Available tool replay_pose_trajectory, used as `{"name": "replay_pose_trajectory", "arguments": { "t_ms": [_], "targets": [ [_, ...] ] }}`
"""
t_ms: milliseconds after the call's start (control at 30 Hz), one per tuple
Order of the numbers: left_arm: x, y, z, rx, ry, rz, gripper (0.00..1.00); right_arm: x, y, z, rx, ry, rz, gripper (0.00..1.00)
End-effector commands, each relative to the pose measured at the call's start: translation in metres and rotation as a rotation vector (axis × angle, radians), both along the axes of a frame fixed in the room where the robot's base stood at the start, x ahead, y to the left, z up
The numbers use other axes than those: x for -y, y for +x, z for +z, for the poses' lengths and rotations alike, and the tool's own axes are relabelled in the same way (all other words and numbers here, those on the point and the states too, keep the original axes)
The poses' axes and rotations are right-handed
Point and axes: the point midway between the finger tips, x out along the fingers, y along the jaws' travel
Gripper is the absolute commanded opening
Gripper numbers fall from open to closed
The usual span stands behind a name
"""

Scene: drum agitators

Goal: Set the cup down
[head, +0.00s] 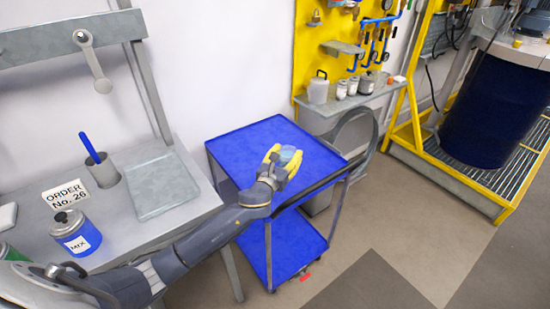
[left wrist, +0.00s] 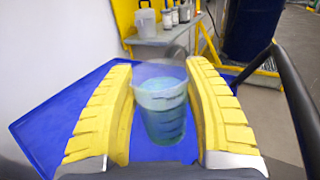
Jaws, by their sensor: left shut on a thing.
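The cup (left wrist: 160,105) is a clear beaker with bluish-green contents, upright between the yellow fingers of my left gripper (left wrist: 165,115) in the left wrist view. My left gripper is shut on it. In the head view the cup (head: 289,155) shows partly, behind the fingers of my left gripper (head: 282,160), over the blue cart's top (head: 255,140). I cannot tell whether the cup's base touches the cart top. My right gripper is not in view.
A grey bench (head: 140,225) at left holds a blue MIX can (head: 76,235), a pen pot (head: 103,172) and an order card (head: 66,194). The cart's top is otherwise bare, with a dark handle at its right. A shelf (head: 350,100) and dark drum (head: 490,110) stand behind.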

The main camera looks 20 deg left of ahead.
Motion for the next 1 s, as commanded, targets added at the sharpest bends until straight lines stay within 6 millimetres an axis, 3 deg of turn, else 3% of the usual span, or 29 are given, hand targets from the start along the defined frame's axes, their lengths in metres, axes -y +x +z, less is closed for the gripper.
{"name": "replay_pose_trajectory", "arguments": {
  "t_ms": [200,400,1000],
  "targets": [
    [-0.010,0.033,-0.013,-0.005,-0.002,-0.018,0.14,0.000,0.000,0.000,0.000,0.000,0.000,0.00],
    [-0.016,0.048,-0.020,-0.010,-0.007,-0.029,0.14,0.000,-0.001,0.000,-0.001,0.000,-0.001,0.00],
    [-0.017,0.053,-0.068,-0.011,-0.010,-0.031,0.14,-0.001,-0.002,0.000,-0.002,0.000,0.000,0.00]
  ]
}}
